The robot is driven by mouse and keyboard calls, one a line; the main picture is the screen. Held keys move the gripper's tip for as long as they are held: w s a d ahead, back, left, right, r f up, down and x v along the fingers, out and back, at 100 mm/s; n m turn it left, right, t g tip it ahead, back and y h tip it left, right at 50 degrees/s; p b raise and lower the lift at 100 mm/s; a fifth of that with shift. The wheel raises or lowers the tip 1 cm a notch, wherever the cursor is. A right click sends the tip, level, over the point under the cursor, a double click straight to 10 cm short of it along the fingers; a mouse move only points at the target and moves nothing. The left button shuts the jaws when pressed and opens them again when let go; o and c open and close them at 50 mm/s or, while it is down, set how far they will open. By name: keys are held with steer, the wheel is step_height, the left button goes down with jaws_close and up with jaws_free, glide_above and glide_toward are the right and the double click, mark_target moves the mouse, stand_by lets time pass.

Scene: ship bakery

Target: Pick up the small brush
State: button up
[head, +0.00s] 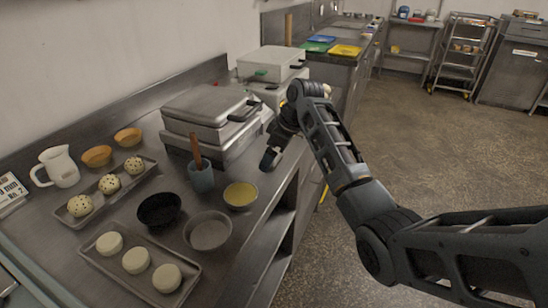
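A brown handle (195,147), which looks like that of the small brush, stands upright in a small blue-grey cup (201,178) on the metal counter. Its lower end is hidden inside the cup. My gripper (270,159) is to the right of the handle, over the counter's right edge, pointing down and apart from the cup. I cannot make out whether its fingers are open or shut. I see nothing held in it.
A yellow-filled bowl (241,195), a black bowl (159,209) and a grey bowl (207,231) stand near the cup. A lidded metal box (205,105) is behind it. Trays of dough (112,268) and a white jug (58,167) are left. Floor at right is clear.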

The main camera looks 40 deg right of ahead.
steer(key=c, duration=0.8)
steer(key=shift+r, duration=0.1)
steer(key=shift+r, duration=0.25)
steer(key=r, duration=0.2)
steer(key=r+b, duration=0.1)
steer(key=r, duration=0.1)
steer(key=shift+s+d, duration=0.25)
steer(key=shift+d, duration=0.15)
steer(key=shift+s+d+r+p, duration=0.2)
steer(key=shift+s+d+r, duration=0.85)
steer(key=shift+s+d, duration=0.2)
steer(key=shift+s+d+r+p, duration=0.15)
steer(key=shift+s+d+r, duration=1)
steer(key=shift+d, duration=0.25)
steer(key=shift+s+d+r+p, duration=0.2)
steer(key=shift+s+d+r, duration=0.8)
steer(key=shift+s+d, duration=0.3)
steer(key=shift+w, duration=0.1)
